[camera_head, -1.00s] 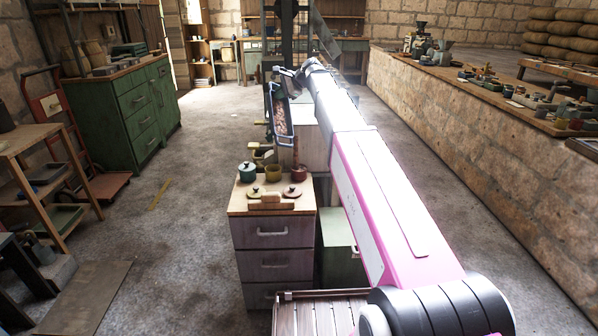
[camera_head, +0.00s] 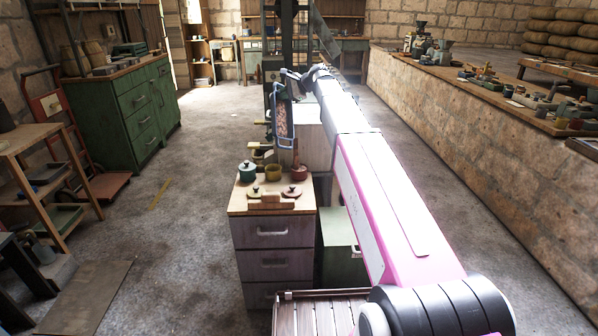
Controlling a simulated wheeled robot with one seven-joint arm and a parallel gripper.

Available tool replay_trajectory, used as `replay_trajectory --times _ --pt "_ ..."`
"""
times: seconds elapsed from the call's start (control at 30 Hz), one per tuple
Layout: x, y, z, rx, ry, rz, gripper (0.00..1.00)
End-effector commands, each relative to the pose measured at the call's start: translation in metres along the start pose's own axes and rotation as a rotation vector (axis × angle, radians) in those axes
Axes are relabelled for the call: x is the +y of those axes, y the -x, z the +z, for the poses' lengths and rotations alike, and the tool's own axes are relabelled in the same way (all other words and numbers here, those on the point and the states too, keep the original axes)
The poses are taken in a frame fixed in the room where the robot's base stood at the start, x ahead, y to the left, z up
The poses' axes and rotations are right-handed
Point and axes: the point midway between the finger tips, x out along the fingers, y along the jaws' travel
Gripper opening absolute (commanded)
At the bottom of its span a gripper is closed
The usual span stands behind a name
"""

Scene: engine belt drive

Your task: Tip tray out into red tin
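The red tin (camera_head: 299,174) stands on the wooden top of a drawer cabinet, below and slightly right of the tray in the picture. The pieces still show in the tray.
A green tin (camera_head: 247,172) with a knobbed lid and a yellow tin (camera_head: 273,173) stand left of the red tin. Loose lids (camera_head: 291,192) sit on a wooden holder in front.

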Motion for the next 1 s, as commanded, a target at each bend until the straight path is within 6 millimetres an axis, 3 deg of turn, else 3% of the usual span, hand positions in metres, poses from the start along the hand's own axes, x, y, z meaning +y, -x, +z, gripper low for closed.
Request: replay_trajectory --times 1.0 --pt "0.015 0.013 -0.007 -0.052 0.007 -0.090 0.00"
